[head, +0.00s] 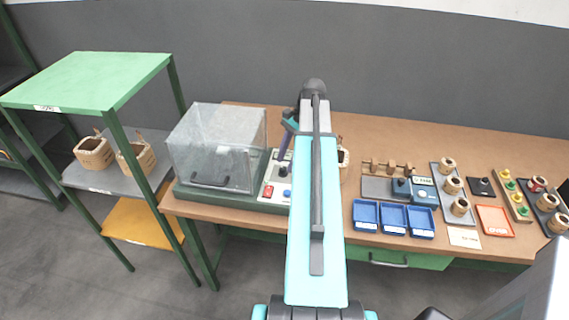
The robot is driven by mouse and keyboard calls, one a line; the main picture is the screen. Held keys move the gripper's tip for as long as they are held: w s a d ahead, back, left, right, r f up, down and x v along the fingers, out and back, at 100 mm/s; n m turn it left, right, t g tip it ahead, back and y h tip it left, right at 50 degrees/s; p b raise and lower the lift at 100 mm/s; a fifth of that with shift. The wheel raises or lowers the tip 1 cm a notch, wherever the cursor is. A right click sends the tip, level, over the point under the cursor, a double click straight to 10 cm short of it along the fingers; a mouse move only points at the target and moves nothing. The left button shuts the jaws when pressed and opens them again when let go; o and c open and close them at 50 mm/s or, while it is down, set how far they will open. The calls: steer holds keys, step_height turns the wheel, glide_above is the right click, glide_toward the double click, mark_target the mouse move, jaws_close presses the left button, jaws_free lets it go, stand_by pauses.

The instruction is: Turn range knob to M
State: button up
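A control panel (268,199) sits at the right side of a clear-covered test box. It carries a dark round knob (283,171) near its top and red and blue controls below. I cannot read any range marks or tell where the knob points. My gripper (283,153) is at the end of my arm, above the upper part of this panel near the knob. It is small and partly hidden by my arm, so I cannot tell if it touches the knob or how its fingers stand.
The clear cover (215,140) stands left of the panel. A green shelf (90,75) stands left. My arm hides the bench's middle.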

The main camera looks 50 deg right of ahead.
mark_target(283, 171)
steer(key=shift+x, duration=1.2)
jaws_close()
